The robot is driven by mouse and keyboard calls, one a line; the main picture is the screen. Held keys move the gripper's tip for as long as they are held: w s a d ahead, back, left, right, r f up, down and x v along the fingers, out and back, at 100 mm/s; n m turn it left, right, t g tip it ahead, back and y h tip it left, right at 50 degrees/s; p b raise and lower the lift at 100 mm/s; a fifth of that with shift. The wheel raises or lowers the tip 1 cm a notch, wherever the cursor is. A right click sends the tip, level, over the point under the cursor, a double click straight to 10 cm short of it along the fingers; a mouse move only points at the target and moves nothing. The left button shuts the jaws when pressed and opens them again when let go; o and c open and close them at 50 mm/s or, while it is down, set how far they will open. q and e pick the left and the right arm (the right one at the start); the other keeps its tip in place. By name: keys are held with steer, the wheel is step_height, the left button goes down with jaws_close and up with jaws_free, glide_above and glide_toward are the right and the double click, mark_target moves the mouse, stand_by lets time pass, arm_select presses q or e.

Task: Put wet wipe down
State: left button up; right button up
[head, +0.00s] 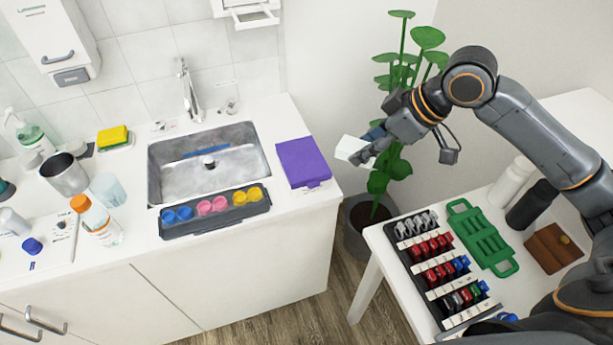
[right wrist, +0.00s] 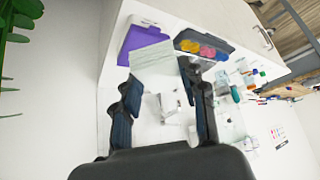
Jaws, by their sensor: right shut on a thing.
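A white wet wipe (head: 350,149) is held in my right gripper (head: 368,152), in the air in front of the plant and to the right of the counter. In the right wrist view the wipe (right wrist: 153,57) is a pale, faintly striped sheet at the fingertips of the gripper (right wrist: 158,80). The gripper is shut on it. In that view the wipe covers part of a purple flat pack (right wrist: 142,38). This purple pack (head: 303,162) lies on the counter right of the sink. My left gripper is not in view.
The white counter (head: 265,232) holds a sink (head: 205,162), a dark tray (head: 215,213) with coloured cups, and bottles (head: 100,225). A potted plant (head: 378,185) stands between it and the right table (head: 390,268), which carries a tool rack (head: 440,262) and a green holder (head: 483,238).

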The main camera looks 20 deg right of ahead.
steer(key=shift+w+r, duration=0.2)
steer(key=shift+w, duration=0.05)
steer(key=w+a+f+p, duration=0.1)
steer(key=w+a+f, duration=0.1)
steer(key=w, duration=0.1)
steer(key=w+a+f+p, duration=0.1)
steer(key=w+a+f, duration=0.1)
steer(key=w+f, duration=0.1)
steer(key=w+a+f+p, duration=0.1)
steer(key=w+f+p, duration=0.1)
steer(key=w, duration=0.3)
steer(key=shift+a+f, duration=0.4)
steer(key=shift+f, duration=0.3)
steer(key=shift+w+a+f, duration=0.15)
steer(key=shift+w+f, duration=0.25)
steer(key=shift+f, duration=0.1)
step_height(320, 180, down, 3)
steer(key=shift+w+a+p, duration=0.15)
steer(key=shift+p, duration=0.8)
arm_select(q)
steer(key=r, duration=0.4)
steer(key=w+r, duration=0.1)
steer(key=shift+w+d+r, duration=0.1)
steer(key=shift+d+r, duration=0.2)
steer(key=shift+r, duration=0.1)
arm_select(e)
steer(key=shift+f, duration=0.3)
